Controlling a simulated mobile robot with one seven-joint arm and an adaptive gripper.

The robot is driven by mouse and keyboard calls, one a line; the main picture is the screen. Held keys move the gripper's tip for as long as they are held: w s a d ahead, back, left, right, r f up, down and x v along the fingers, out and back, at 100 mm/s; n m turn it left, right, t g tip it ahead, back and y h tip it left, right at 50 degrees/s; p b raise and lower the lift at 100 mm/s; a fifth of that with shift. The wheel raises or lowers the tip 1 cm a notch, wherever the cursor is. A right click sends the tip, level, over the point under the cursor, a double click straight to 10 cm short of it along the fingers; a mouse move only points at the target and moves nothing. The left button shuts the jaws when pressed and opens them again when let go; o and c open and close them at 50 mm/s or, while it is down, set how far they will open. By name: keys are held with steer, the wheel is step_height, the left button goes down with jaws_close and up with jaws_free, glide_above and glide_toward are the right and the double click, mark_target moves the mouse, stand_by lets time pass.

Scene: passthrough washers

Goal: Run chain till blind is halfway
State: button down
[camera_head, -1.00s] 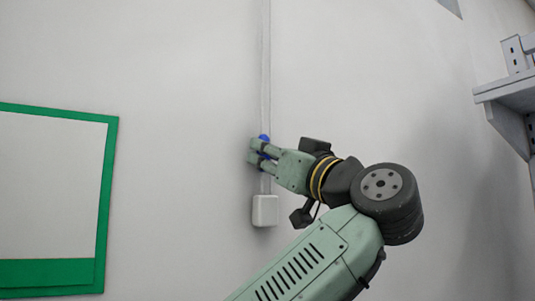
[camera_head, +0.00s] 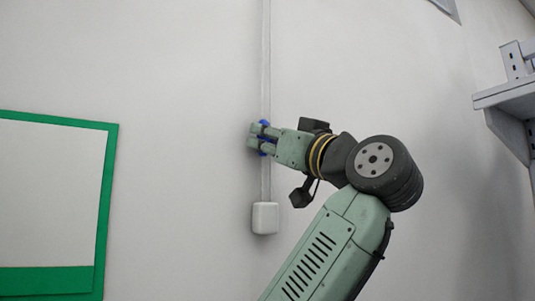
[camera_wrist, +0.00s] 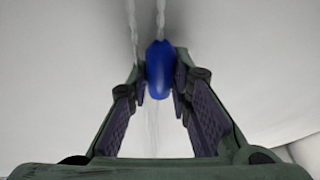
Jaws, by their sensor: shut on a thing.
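The blind's chain shows as thin pale strands (camera_wrist: 161,20) in the wrist view, with a blue oval piece (camera_wrist: 160,70) on it between my fingertips. In the head view my gripper (camera_head: 259,138) is at the wall, shut on the blue piece (camera_head: 264,153), which is partly hidden by the fingers. A second strand (camera_wrist: 133,22) hangs to the left of the blue piece in the wrist view. The blind itself cannot be made out for certain.
A vertical conduit (camera_head: 266,60) runs down the wall behind my gripper to a white box (camera_head: 265,217). A green-framed panel (camera_head: 108,200) is at the left. A grey bracketed shelf (camera_head: 508,94) juts out at the right.

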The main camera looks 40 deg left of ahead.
step_height(320, 180, up, 16)
steer(key=p, duration=1)
steer(key=c, duration=1.4)
jaws_free()
steer(key=shift+c, duration=0.2)
steer(key=shift+d+f, duration=0.1)
steer(key=v, duration=1.2)
